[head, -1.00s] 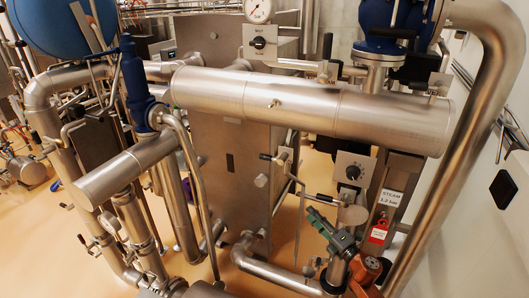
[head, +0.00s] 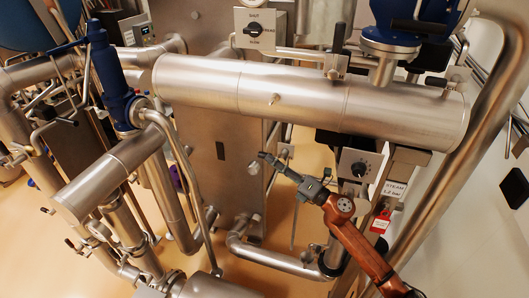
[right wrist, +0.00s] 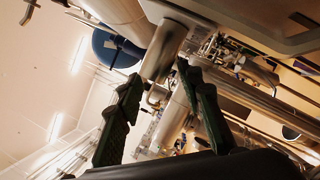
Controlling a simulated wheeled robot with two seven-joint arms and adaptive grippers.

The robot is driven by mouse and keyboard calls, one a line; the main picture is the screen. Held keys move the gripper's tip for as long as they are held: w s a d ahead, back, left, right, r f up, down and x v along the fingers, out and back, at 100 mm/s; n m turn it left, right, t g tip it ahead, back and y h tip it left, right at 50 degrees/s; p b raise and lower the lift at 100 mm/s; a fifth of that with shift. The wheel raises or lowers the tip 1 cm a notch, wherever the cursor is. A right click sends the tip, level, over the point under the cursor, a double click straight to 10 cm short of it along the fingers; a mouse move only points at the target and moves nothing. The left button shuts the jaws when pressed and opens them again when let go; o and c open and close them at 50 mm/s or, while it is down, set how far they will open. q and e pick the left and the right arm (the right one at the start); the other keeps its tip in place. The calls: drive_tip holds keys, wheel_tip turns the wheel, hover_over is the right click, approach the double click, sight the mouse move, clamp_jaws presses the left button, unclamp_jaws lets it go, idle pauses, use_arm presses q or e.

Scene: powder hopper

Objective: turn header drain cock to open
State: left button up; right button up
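A thick steel header (head: 300,98) runs across the head view. Below its middle is a small fitting (head: 286,151) on a thin vertical drain pipe, which appears to be the drain cock. Its handle is hidden or too small to make out. My right gripper (head: 266,158) is at that fitting, its tips just left of and below it; contact cannot be told. In the right wrist view, the gripper's two green-padded fingers (right wrist: 160,74) stand well apart with nothing clearly held between them. My left gripper is not in view.
A selector plate with a black knob (head: 358,170) is right of my gripper, beside a STEAM sign (head: 394,189) and red tag (head: 380,222). A large steel cabinet (head: 228,150) stands behind. A blue valve (head: 116,80) and pipes crowd the left.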

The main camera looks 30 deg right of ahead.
drive_tip(key=p+x, duration=0.1)
drive_tip(key=x, duration=0.3)
drive_tip(key=shift+w, duration=0.2)
drive_tip(key=c, duration=0.9)
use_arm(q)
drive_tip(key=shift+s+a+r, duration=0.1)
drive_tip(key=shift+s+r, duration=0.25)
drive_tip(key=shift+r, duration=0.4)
use_arm(e)
clamp_jaws()
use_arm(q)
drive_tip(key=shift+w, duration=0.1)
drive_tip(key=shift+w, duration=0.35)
